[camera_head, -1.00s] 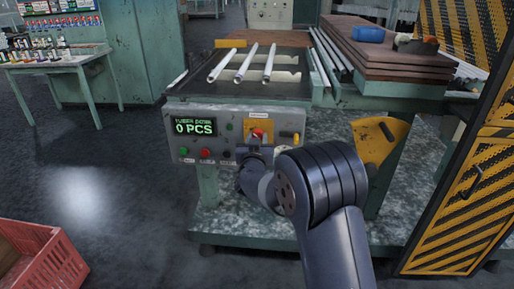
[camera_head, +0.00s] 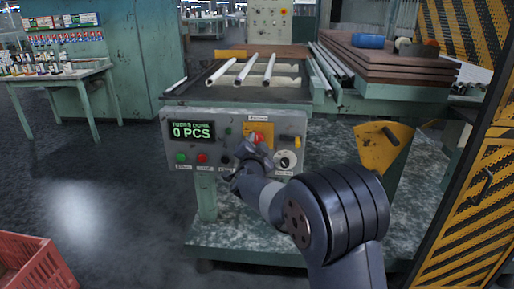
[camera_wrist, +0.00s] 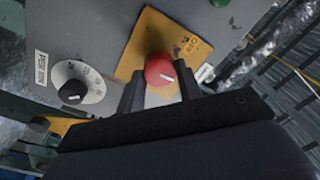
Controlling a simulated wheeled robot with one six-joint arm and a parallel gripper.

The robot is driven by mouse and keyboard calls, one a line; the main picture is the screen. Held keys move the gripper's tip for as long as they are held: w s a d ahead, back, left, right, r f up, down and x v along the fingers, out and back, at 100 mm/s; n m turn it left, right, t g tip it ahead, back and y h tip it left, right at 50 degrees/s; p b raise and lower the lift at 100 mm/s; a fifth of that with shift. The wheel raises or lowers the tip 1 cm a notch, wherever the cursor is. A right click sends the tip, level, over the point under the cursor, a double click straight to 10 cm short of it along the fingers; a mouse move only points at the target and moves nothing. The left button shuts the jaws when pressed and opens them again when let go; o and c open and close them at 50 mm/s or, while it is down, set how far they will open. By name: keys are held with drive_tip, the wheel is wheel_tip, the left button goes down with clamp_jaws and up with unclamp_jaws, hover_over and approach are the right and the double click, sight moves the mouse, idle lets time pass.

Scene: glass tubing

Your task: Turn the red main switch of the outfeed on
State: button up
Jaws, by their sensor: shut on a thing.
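The red main switch (camera_head: 258,138) is a round knob on a yellow plate on the front of the grey outfeed panel (camera_head: 214,153). In the wrist view the red knob (camera_wrist: 160,69) sits between my two dark fingers, and a white mark shows on its face, slanted in the picture. My gripper (camera_head: 250,148) reaches the panel from below and partly covers the yellow plate; it also shows in the wrist view (camera_wrist: 160,88). It is shut on the red knob. The exact finger contact is hard to see in the head view.
A white-faced dial (camera_head: 285,160) sits close to the switch on the right. Green and red buttons and a display (camera_head: 191,131) reading 0 PCS are to the left. Glass tubes (camera_head: 245,68) lie on the bed above. A striped guard (camera_head: 470,200) stands at right.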

drive_tip(key=shift+m, duration=0.4)
drive_tip(key=o, duration=1)
drive_tip(key=s+p, duration=0.1)
drive_tip(key=s, duration=0.9)
drive_tip(key=shift+s+a+f, duration=0.15)
drive_tip(key=shift+s+f, duration=0.05)
drive_tip(key=shift+s, duration=0.2)
